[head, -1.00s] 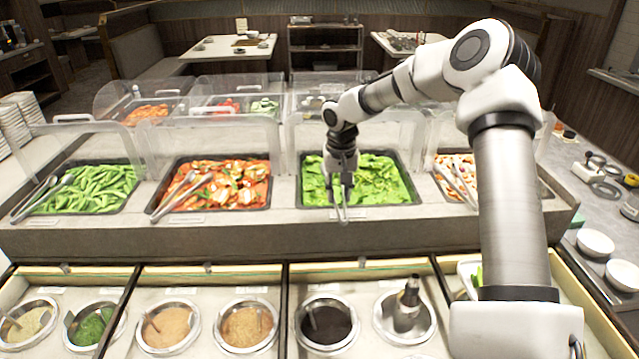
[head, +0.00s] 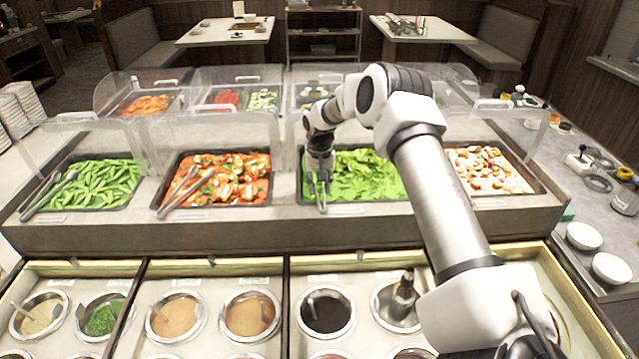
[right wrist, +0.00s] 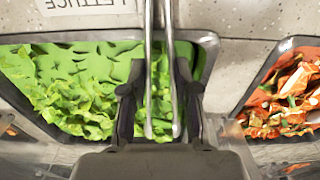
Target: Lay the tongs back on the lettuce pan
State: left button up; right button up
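The metal tongs (head: 319,192) are at the front left edge of the lettuce pan (head: 345,202), with their closed end toward me over the front rim. My right gripper (head: 320,172) is over that edge, with one finger on each side of the tongs. In the right wrist view the fingers (right wrist: 160,70) close in on the two tong arms (right wrist: 149,100), whose tips point over the lettuce (right wrist: 75,90). I cannot tell whether the tongs touch the pan or hang just above it. My left gripper is not in view.
Pans of green pods (head: 105,180), a red mixed dish (head: 235,178) and pale-and-red pieces (head: 487,170) stand alongside. Tongs lie on the first two. Clear guards (head: 235,132) rise behind the pans. Sauce wells (head: 327,312) line the front.

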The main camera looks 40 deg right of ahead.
jog(key=shift+f, duration=0.15)
jog(key=shift+f, duration=0.25)
jog(key=o, duration=0.6)
jog(key=shift+r, duration=0.1)
jog(key=shift+r, duration=0.15)
jog(key=r+b, duration=0.1)
jog(key=r, duration=0.3)
jog(key=r+b, duration=0.2)
jog(key=r, duration=0.2)
jog(key=r+b, duration=0.1)
jog(key=r, duration=0.3)
jog(key=shift+s+a+r, duration=0.25)
jog(key=shift+s+r, duration=0.1)
jog(key=shift+r, duration=0.05)
